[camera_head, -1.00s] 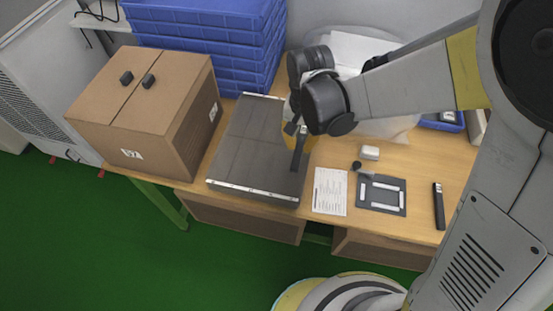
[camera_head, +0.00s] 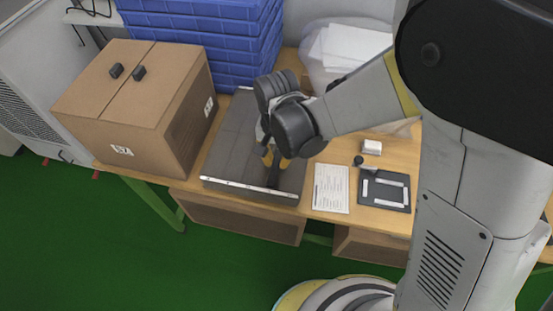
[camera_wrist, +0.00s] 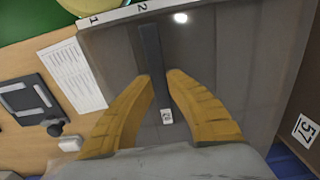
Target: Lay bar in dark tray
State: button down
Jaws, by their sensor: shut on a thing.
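The dark tray (camera_head: 228,150) is a wide, flat, dark grey tray with a pale front edge on the wooden table. It also fills much of the wrist view (camera_wrist: 230,60). My gripper (camera_head: 276,160) is over the right part of the tray. Its yellow fingers (camera_wrist: 160,82) are shut on the bar (camera_wrist: 150,48), a long dark strip with a small white label near one end. The bar (camera_head: 274,178) points toward the tray's front edge and lies within the tray's outline. I cannot tell whether it touches the tray floor.
A cardboard box (camera_head: 140,110) stands left of the tray, with stacked blue crates (camera_head: 205,40) behind. To the right are a paper sheet (camera_head: 331,188), a dark plate with white strips (camera_head: 384,190) and a small white block (camera_head: 372,147). A plastic bag (camera_head: 330,50) is at the back.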

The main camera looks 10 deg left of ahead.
aim_at(276, 162)
jog(key=c, duration=1.7)
grip_release()
jog(key=shift+f, duration=0.15)
jog(key=shift+c, duration=0.2)
notch_tip(276, 162, up, 12)
jog(key=p, duration=0.5)
jog(key=s+d+r+t, duration=0.1)
jog(key=d+r, duration=0.3)
jog(key=d, duration=0.4)
jog(key=s+d+r+t, duration=0.2)
jog(key=d+r+t, duration=0.1)
jog(key=d, duration=0.6)
jog(key=s+d+r+n+t, duration=0.1)
jog(key=s+d+r+t, duration=0.1)
jog(key=d+r, duration=0.3)
jog(key=d+t, duration=0.1)
jog(key=d, duration=0.2)
jog(key=shift+s+d+r, duration=0.2)
jog(key=shift+s+d, duration=0.05)
jog(key=shift+d, duration=0.05)
